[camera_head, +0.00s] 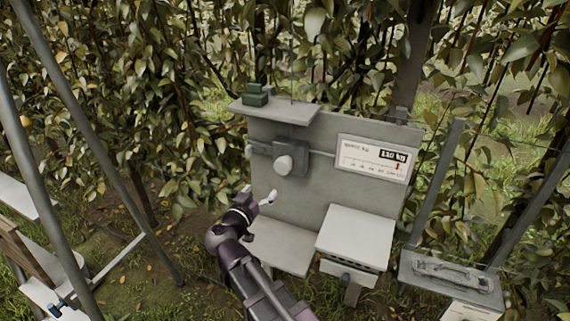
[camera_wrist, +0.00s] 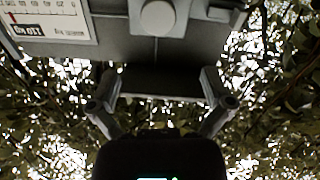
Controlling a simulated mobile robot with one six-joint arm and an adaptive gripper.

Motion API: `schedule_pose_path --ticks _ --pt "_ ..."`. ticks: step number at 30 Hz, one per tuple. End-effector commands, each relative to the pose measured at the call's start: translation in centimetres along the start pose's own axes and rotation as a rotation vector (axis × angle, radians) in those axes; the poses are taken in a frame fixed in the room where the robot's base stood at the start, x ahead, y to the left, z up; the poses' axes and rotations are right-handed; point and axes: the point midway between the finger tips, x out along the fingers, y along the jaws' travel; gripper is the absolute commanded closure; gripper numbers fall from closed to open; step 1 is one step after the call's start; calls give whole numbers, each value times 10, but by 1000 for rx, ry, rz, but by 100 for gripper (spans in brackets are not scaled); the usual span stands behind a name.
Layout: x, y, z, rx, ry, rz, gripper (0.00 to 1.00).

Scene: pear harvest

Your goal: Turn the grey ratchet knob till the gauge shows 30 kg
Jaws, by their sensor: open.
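The light grey round knob (camera_head: 285,164) sits on a darker grey block (camera_head: 291,157) on the upright grey panel. The gauge also shows upside down in the wrist view (camera_wrist: 48,22). My gripper (camera_head: 258,196) is open and empty, lower left of the knob and apart from it. Its fingers are spread in the wrist view (camera_wrist: 160,88).
A shelf (camera_head: 275,112) with a small green object (camera_head: 255,95) tops the panel. A white box (camera_head: 354,237) stands at its lower right. A grey case (camera_head: 450,280) is at far right. Leaning poles (camera_head: 95,130) stand left. Leafy branches hang behind.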

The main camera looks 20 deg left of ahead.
Motion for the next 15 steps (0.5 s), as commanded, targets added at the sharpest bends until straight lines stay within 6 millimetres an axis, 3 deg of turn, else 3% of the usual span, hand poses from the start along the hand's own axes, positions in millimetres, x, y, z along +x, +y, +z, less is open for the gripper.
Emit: schedule_pose_path --ticks 15 --pt "16 2 1 -1 -3 7 0"
